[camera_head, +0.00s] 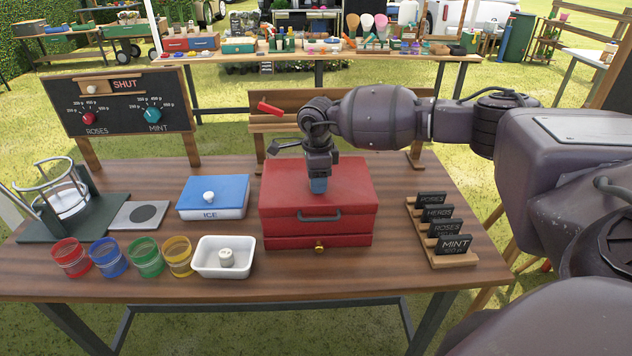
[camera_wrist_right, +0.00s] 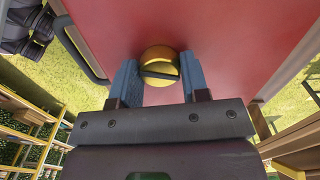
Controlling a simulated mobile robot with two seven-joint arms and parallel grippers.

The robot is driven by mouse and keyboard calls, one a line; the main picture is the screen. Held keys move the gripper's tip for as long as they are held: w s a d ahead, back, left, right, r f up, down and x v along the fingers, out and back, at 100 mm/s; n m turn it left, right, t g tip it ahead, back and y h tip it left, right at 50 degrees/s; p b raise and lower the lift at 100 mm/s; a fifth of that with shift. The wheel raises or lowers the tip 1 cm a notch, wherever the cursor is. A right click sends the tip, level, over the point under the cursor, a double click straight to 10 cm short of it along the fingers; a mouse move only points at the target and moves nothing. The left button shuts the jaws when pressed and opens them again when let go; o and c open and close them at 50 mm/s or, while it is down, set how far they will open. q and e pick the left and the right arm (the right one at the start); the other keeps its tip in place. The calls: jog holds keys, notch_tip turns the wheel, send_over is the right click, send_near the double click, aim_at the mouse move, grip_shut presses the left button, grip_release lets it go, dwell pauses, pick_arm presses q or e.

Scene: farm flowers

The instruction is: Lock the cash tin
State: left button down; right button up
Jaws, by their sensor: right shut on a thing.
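The red cash tin (camera_head: 318,222) stands in the middle of the wooden table with its lid down, a dark handle (camera_head: 319,215) on its front. A small brass knob (camera_head: 319,248) is low on the front. My right gripper (camera_head: 318,186) points down onto the lid top. In the right wrist view, its blue-grey fingers (camera_wrist_right: 158,88) are closed on the sides of a round brass lock knob (camera_wrist_right: 159,62). The knob's dark slot lies nearly crosswise between the fingers. In the head view the gripper hides this knob. My left gripper is not in view.
Left of the tin are a blue ICE box (camera_head: 211,197), a white tray (camera_head: 224,258) and several coloured jars (camera_head: 145,257). A rack of dark name cards (camera_head: 441,230) stands right. A board with dials (camera_head: 122,103) is at back left. My right arm spans the back right.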

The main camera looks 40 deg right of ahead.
jog(key=shift+n+b, duration=0.6)
jog(key=shift+n, duration=1.1)
jog(key=o, duration=0.9)
jog(key=shift+r, duration=0.1)
notch_tip(320, 180, up, 11)
jog(key=shift+f, duration=0.15)
